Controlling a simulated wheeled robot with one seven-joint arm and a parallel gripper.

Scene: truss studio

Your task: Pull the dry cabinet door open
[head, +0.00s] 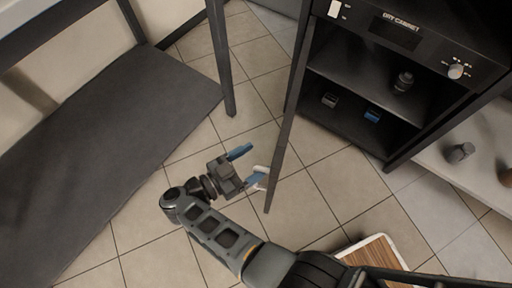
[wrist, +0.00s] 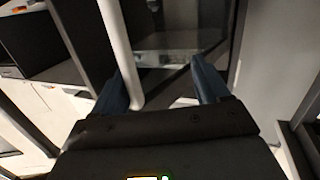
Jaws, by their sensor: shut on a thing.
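The dry cabinet (head: 392,40) is dark, with its name on a panel at the top, in the upper right of the head view. Its door (head: 284,150) stands swung open and shows nearly edge-on as a dark strip. The pale door handle (head: 260,176) is on the door's left side, partly hidden by a finger. My gripper (head: 256,161), with blue fingers, is at the handle and shut on it. In the wrist view the handle (wrist: 118,45) is a white bar running between the fingers, close against the left one.
Inside the cabinet are small items, including a blue one (head: 373,116) and a dark lens-like one (head: 403,82). A dark low shelf (head: 110,150) with legs stands at the left. A wood-topped item (head: 375,255) lies at the bottom. Tiled floor is clear between shelf and door.

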